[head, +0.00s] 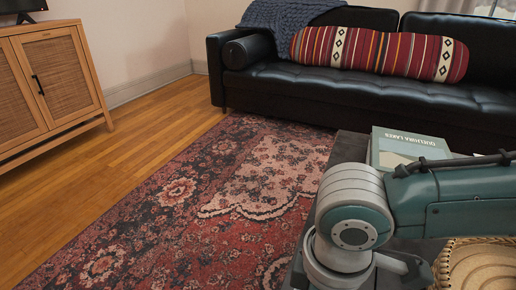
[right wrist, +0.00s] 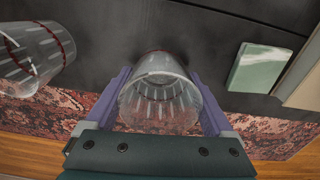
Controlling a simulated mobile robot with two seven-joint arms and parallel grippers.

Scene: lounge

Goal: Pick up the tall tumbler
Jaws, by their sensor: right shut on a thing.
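In the right wrist view a clear tumbler (right wrist: 160,100) with white dashes and a thin dark red line sits between the two purple fingers of my right gripper (right wrist: 158,76), which is shut on it. A second, similar clear tumbler (right wrist: 32,58) is at the left edge, apart from the gripper and partly cut off. I cannot tell from this angle which is taller, or whether the held one is clear of the dark table (right wrist: 105,30). In the head view my right arm hides the gripper and tumblers. My left gripper is not in view.
A book (head: 400,146) lies on the dark coffee table (head: 345,148), beside my arm. A round woven tray (head: 443,262) is at the lower right. A black sofa (head: 370,92) stands behind, and a patterned rug (head: 180,200) covers the open floor at left.

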